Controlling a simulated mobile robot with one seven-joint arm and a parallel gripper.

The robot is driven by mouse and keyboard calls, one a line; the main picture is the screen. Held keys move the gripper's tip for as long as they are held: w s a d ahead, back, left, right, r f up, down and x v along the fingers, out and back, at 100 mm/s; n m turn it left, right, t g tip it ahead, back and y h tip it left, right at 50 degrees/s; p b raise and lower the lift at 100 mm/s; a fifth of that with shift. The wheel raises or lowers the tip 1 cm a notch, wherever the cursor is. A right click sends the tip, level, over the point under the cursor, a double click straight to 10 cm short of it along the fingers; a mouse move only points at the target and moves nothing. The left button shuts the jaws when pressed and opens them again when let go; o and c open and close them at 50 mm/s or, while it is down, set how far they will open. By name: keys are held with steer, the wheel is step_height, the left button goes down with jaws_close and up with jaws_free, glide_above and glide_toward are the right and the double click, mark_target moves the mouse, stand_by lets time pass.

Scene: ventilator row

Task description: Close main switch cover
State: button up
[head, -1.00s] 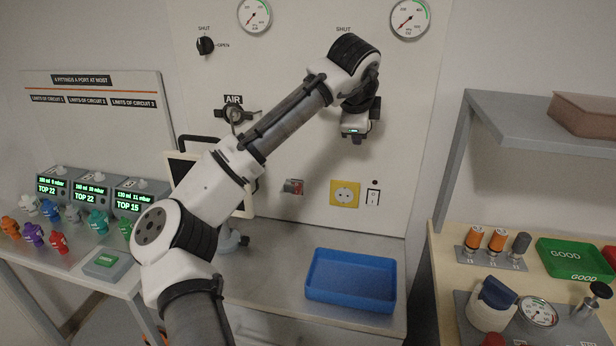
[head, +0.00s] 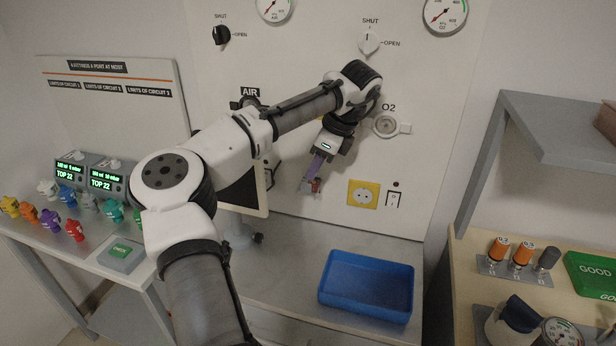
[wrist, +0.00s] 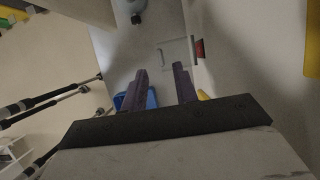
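I cannot tell whether a finger touches the cover.
The yellow socket (head: 362,194) and a white rocker switch (head: 393,199) are right of the switch. A screen (head: 243,190) stands close on the left. A blue tray (head: 367,287) lies on the bench below. The O2 port (head: 386,125) is above right.

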mark_target(306, 184)
steer(key=shift+p+x, duration=0.45)
steer(key=shift+x, duration=2.25)
jaws_close()
